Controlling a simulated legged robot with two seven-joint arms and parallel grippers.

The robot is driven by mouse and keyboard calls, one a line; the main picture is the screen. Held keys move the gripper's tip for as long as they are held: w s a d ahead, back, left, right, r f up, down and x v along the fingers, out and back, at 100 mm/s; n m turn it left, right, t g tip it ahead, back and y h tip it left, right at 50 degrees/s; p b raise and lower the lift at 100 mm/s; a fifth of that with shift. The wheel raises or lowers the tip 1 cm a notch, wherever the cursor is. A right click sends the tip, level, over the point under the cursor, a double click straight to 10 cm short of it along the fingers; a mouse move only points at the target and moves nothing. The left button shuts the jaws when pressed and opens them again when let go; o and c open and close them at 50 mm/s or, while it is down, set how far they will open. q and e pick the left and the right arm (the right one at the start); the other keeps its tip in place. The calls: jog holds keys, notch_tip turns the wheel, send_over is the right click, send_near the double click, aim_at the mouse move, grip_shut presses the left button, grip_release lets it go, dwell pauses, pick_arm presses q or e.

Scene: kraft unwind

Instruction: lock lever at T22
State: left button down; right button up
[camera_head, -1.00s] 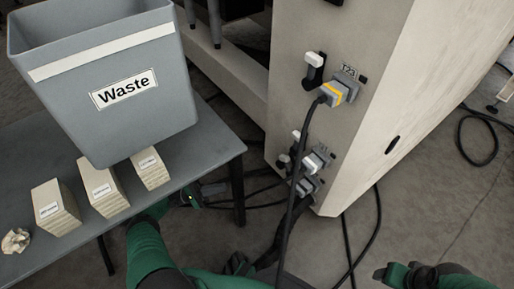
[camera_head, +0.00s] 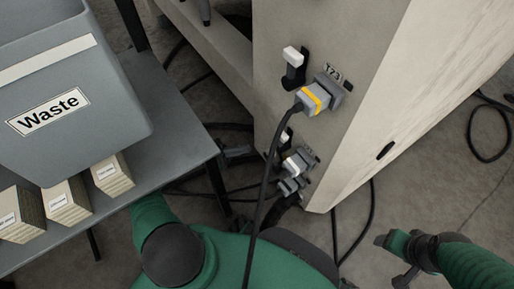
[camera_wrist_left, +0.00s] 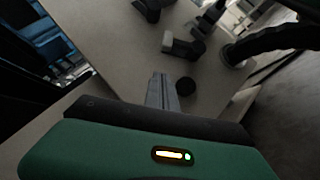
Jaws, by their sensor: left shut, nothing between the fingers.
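The cabinet panel (camera_head: 345,100) carries plugs with levers. The upper lever (camera_head: 292,58) has a white tip on a black base, beside a plug with a yellow band (camera_head: 315,98); its label looks like T23. Lower down, another white-tipped lever (camera_head: 285,137) sits near a grey plug (camera_head: 297,163); the label there is too small to read. My left gripper (camera_head: 250,151) is low beside the panel, left of these plugs. In the left wrist view its fingers (camera_wrist_left: 161,92) are shut and empty, apart from a pale lever (camera_wrist_left: 183,47) ahead. My right gripper (camera_head: 393,258) is at lower right, away from the panel.
A grey table (camera_head: 185,130) at left holds a Waste bin (camera_head: 90,120) and several labelled blocks (camera_head: 113,175). A black cable (camera_head: 262,195) hangs from the banded plug in front of the lower plugs. More cables lie on the floor.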

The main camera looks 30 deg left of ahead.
pick_arm(q)
jog(key=d+r+b, duration=0.1)
jog(key=d+r, duration=0.2)
jog(key=d, duration=0.2)
jog(key=shift+w+d+r, duration=0.15)
jog(key=shift+d+r, duration=0.25)
jog(key=shift+a, duration=0.2)
